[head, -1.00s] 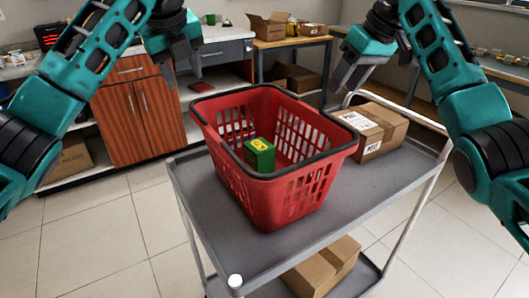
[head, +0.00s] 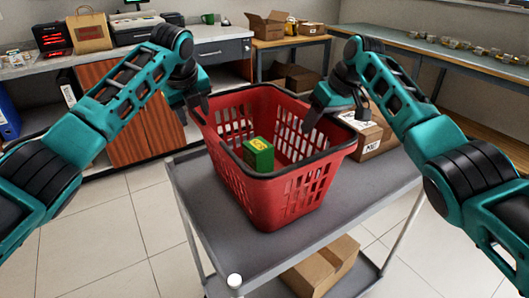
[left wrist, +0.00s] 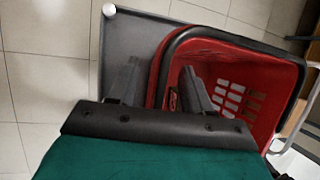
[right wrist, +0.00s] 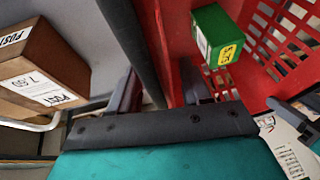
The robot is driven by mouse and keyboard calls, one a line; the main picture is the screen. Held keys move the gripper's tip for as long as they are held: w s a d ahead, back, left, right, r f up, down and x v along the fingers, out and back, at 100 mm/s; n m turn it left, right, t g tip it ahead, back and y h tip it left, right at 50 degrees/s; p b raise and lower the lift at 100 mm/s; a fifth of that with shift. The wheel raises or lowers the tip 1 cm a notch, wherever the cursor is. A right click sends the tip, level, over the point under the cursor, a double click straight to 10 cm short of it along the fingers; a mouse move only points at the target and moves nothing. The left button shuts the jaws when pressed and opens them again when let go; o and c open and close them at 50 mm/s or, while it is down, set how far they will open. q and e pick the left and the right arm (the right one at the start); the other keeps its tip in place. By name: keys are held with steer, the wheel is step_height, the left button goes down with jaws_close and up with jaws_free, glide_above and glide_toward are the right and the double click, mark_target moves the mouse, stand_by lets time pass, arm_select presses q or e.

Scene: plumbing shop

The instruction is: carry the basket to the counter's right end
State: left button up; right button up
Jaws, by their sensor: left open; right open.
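The red basket (head: 285,195) with a dark rim stands upright on a grey cart. A green box with a yellow label (head: 258,155) is inside it. My left gripper (head: 198,108) is open at the basket's left rim. In the left wrist view its fingers (left wrist: 160,85) lie on either side of the rim (left wrist: 163,60). My right gripper (head: 335,116) is open at the right rim. In the right wrist view its fingers (right wrist: 160,90) lie either side of the rim (right wrist: 128,38). Contact cannot be told. A counter (head: 215,34) with drawers stands at the back.
The cart top (head: 190,190) also holds a cardboard parcel (head: 372,135) right of the basket. Another box (head: 322,268) is on its lower shelf. The counter carries a paper bag (head: 90,32), a printer and a green mug (head: 208,18). A long bench (head: 440,48) runs along the right wall.

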arm_select(q)
jaws_close()
arm_select(e)
jaws_close()
stand_by(0.5)
